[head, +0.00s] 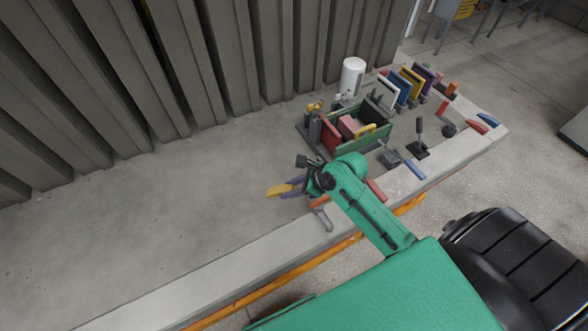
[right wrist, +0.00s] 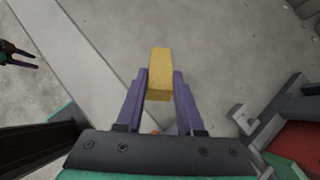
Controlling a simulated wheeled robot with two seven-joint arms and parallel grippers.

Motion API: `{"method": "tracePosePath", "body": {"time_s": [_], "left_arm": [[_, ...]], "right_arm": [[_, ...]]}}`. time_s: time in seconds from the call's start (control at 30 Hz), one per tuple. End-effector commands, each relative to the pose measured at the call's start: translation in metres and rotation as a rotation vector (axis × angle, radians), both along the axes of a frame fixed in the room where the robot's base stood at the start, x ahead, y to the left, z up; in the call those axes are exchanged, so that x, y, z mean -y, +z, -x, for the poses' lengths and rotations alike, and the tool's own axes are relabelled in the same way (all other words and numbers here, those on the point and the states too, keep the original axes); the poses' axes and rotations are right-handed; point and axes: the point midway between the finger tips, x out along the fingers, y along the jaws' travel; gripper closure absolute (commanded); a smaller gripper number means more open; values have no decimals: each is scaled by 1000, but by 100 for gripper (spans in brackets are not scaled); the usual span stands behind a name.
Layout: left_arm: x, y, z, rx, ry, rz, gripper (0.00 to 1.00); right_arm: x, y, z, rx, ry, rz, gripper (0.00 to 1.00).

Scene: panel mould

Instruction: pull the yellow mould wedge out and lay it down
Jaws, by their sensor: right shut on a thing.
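The yellow mould wedge (head: 278,190) is in my right gripper (head: 292,187), left of the mould over the grey bench. In the right wrist view the wedge (right wrist: 160,72) sits between the two purple fingers (right wrist: 160,95) and sticks out past their tips. I cannot tell whether its underside touches the bench. The mould (head: 372,143), a box with green and red walls and a pinkish block inside, stands right of the gripper. My left gripper (right wrist: 20,56) shows small and dark at the left edge of the right wrist view, its prongs apart; it is outside the head view.
A white cylinder (head: 353,76) and a rack of coloured panels (head: 411,84) stand behind the mould. A red bar (head: 376,190), a blue bar (head: 414,169) and a grey hooked piece (head: 322,219) lie along the front ledge. The bench at left (head: 160,215) is clear, up to the ribbed wall (head: 130,70).

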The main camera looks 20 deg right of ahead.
Motion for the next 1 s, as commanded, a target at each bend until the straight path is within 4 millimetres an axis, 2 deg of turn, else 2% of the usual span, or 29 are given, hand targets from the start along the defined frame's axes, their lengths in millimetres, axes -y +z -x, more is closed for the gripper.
{"method": "tracePosePath", "body": {"time_s": [0.1, 0.23, 0.37, 0.53, 0.7, 1.0], "left_arm": [[4, -3, 23, -36, 2, 6, 52], [12, -4, 31, -48, 3, 14, 52], [11, -4, 25, -39, 2, 14, 52], [9, -1, 2, -2, 0, 12, 52], [8, -1, 3, -2, 1, 11, 52], [7, -2, 13, -20, 2, 8, 52]], "right_arm": [[0, -15, 0, -1, -4, -1, 100], [1, -34, -1, 0, -4, -1, 100], [1, -54, -1, 0, -5, 0, 100], [1, -72, -1, 2, -5, -1, 100], [1, -78, -1, 3, -6, 0, 100], [1, -78, -1, 3, -6, -1, 100]]}}
